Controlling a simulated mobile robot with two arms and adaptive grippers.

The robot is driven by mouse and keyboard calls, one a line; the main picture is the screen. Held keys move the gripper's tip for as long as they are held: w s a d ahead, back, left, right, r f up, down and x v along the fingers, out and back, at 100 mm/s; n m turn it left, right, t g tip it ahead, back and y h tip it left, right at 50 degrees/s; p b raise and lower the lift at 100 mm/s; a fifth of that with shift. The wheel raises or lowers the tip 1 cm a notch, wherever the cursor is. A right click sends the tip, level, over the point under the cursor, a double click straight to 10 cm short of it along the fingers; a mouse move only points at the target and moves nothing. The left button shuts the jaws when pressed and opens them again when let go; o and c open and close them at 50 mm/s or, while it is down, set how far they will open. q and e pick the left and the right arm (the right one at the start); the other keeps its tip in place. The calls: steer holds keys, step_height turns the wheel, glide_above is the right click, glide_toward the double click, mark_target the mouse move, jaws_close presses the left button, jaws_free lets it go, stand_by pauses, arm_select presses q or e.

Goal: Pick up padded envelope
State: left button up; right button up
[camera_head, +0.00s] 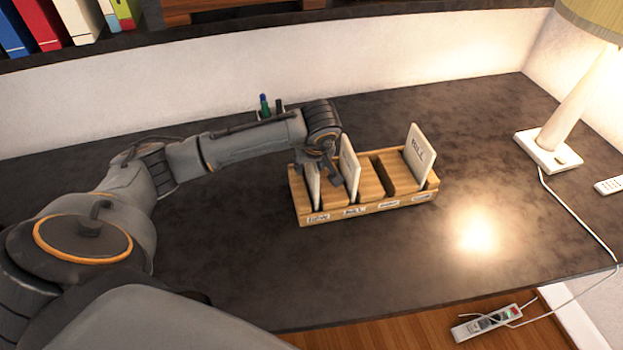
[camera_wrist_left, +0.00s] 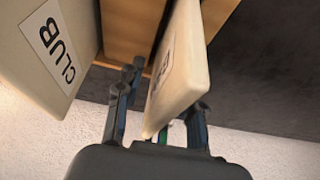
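A wooden sorter (camera_head: 370,208) with labelled slots stands on the dark desk. Cream padded envelopes stand upright in it: one at the left end (camera_head: 313,188), one beside it (camera_head: 349,166), and one marked BILL (camera_head: 420,153) at the right. My left gripper (camera_head: 318,178) is over the left-end envelope. In the left wrist view its fingers (camera_wrist_left: 160,112) are apart, with that envelope (camera_wrist_left: 184,65) between them and a gap on the left side. An envelope marked CLUB (camera_wrist_left: 42,50) stands to the left there. My right gripper is not in view.
A pen holder (camera_head: 268,112) stands behind the sorter, near the wall. A lamp (camera_head: 560,125) and a remote (camera_head: 610,185) are at the right. A shelf with binders (camera_head: 60,25) runs above. The desk in front of the sorter is clear.

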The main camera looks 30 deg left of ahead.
arm_select(q)
steer(key=shift+f, duration=0.1)
steer(key=shift+c, duration=0.4)
jaws_close()
step_height(320, 180, up, 10)
steer(key=shift+f+b, duration=0.1)
steer(key=shift+b, duration=0.8)
steer(key=shift+r, duration=0.35)
